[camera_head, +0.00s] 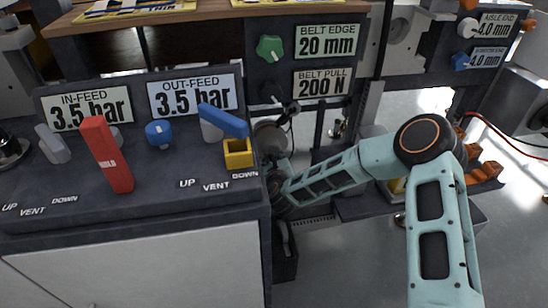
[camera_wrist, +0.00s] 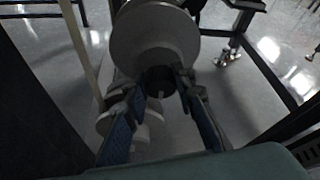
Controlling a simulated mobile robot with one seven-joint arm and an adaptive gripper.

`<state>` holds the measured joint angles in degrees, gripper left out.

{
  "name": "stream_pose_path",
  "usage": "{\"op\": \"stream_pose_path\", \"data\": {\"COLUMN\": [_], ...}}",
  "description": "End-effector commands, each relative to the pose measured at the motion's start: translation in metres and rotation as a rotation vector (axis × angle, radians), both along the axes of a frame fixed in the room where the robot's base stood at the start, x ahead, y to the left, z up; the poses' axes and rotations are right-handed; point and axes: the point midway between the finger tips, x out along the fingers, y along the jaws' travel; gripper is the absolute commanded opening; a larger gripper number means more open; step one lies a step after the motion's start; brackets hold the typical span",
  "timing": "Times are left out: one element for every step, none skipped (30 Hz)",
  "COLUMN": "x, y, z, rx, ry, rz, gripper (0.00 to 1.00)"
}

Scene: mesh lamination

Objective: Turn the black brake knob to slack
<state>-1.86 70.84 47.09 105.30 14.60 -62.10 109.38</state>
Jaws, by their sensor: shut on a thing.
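In the wrist view, the black knob (camera_wrist: 158,80), a short dark cylinder with a small pale mark on its face, sits below a large grey round part (camera_wrist: 150,35). My gripper (camera_wrist: 161,88) has its two fingers on either side of this knob, shut on it. No slack label is readable there, so I cannot tell the knob's setting. In the camera_head view, my arm reaches in beside the right side of the console; its hand end and the held knob are largely hidden there. A grey round part (camera_head: 268,138) shows just above.
The console (camera_head: 140,225) with a red lever (camera_head: 106,155) and blue-and-yellow handles stands close left of my arm. A panel above carries a green knob (camera_head: 270,48) and another black knob (camera_head: 272,91) beside the 200 N display (camera_head: 322,83). Dark frame posts stand near.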

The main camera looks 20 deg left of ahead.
Motion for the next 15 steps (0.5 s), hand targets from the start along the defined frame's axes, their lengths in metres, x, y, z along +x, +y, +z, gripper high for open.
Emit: {"op": "stream_pose_path", "data": {"x": [-0.0008,-0.0008,-0.0007,-0.0007,-0.0006,-0.0005,-0.0004,-0.0004,-0.0004,-0.0003,-0.0003,-0.0003,-0.0003,-0.0004,-0.0003], "y": [0.0003,0.0003,0.0002,0.0001,-0.0001,-0.0002,-0.0003,-0.0004,-0.0004,-0.0005,-0.0005,-0.0005,-0.0005,-0.0006,-0.0005], "z": [-0.0013,-0.0013,-0.0012,-0.0012,-0.0011,-0.0012,-0.0013,-0.0012,-0.0012,-0.0013,-0.0013,-0.0014,-0.0014,-0.0013,-0.0014], "rx": [-0.016,-0.023,-0.031,-0.038,-0.042,-0.047,-0.049,-0.052,-0.054,-0.054,-0.055,-0.056,-0.055,-0.055,-0.055], "ry": [-0.007,-0.012,-0.017,-0.021,-0.024,-0.027,-0.028,-0.030,-0.031,-0.031,-0.030,-0.031,-0.030,-0.030,-0.030], "rz": [0.001,0.000,0.000,0.000,0.000,-0.001,-0.001,-0.001,-0.001,-0.001,-0.001,-0.001,-0.001,-0.001,-0.001], "gripper": [0.00,0.00,0.00,0.00,0.00,0.00,0.00,0.00,0.00,0.00,0.00,0.00,0.00,0.00,0.00]}}
